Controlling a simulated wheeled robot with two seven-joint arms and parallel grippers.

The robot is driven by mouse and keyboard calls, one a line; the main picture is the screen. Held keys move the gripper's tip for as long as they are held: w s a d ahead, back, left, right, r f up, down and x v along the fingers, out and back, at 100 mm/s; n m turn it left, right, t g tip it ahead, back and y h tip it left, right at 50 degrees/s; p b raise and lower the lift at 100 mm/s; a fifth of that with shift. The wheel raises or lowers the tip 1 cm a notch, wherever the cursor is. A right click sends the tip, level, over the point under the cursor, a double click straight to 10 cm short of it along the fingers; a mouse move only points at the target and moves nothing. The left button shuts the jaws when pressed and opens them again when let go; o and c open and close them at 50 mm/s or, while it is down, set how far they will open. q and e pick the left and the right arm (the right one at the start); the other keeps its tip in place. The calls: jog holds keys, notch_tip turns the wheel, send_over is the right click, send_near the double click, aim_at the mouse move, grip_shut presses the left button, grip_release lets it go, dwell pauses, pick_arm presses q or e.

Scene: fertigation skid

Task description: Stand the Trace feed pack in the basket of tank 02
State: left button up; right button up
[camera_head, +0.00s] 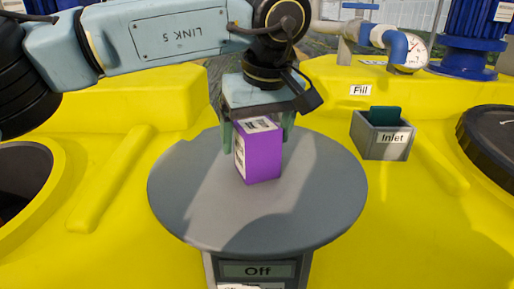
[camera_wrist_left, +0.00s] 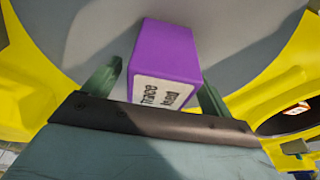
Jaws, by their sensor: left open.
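The Trace feed pack (camera_head: 262,165) is a purple box with white labels, standing upright on a round grey platform (camera_head: 190,205). In the left wrist view the pack (camera_wrist_left: 168,50) shows its label reading "Trace feed". My left gripper (camera_head: 258,132) points down over the pack, with its green fingers open on either side of it. In the left wrist view the fingers stand apart with the pack between them. The right gripper is not in view. A basket cannot be made out.
Yellow tanks surround the platform. A grey holder labelled "Inlet" (camera_head: 383,140) with a green piece in it stands at the right, below a "Fill" label. A dark round lid (camera_head: 493,145) is at far right, a dark opening (camera_head: 20,180) at left. A box marked "Off" (camera_head: 258,270) is in front.

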pick_arm(q)
jog(key=x, duration=0.2)
jog(key=shift+f, duration=0.35)
jog(key=shift+c, duration=0.4)
jog(key=c, duration=1.2)
jog(key=shift+r, duration=0.1)
jog(key=shift+c, duration=0.2)
